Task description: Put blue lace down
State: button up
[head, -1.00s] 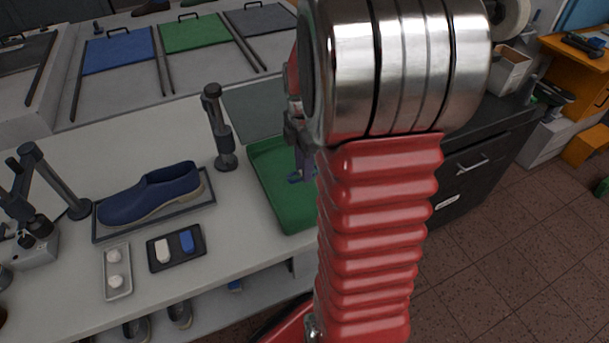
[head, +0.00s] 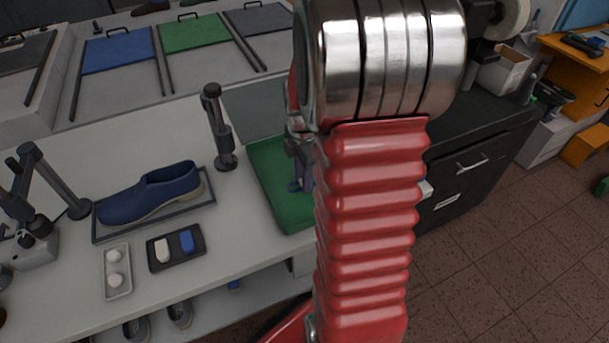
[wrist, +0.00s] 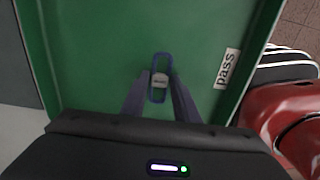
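The blue lace (wrist: 160,60) is a narrow upright loop with a pale band around its middle. In the wrist view it lies between the fingertips of my gripper (wrist: 160,84), which close in on the band from both sides. Behind it is the floor of the green tray (wrist: 95,50), marked with a white "pass" label (wrist: 227,68). In the head view a bit of blue shows below my gripper (head: 302,165), over the green tray (head: 268,180). My arm hides the tray's right part. I cannot tell whether the lace touches the tray floor.
A blue shoe (head: 150,194) sits on a grey tray left of a dark post (head: 218,130). In front are a dark tray (head: 163,267) with a white and a blue piece, and a pale tray (head: 118,284). Blue and green panels lie behind. The bench's front edge is close.

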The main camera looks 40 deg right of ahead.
jog(key=o, duration=0.3)
jog(key=shift+o, duration=0.2)
jog(key=shift+r, duration=0.1)
notch_tip(320, 180, up, 12)
dwell(0.5)
dwell(0.5)
jog(key=s+a+r+m+t, duration=0.2)
jog(key=a+m, duration=0.3)
jog(key=a, duration=0.3)
jog(key=s+a+r+m+t, duration=0.1)
jog(key=s+a+m, duration=0.3)
jog(key=a, duration=0.4)
jog(key=s+a+r+m+t, duration=0.2)
jog(key=s+a+r+m, duration=0.1)
jog(key=a+m, duration=0.2)
jog(key=shift+s+a+m+t, duration=0.3)
jog(key=shift+s+a+m, duration=0.1)
jog(key=shift+a, duration=1)
jog(key=shift+r, duration=0.1)
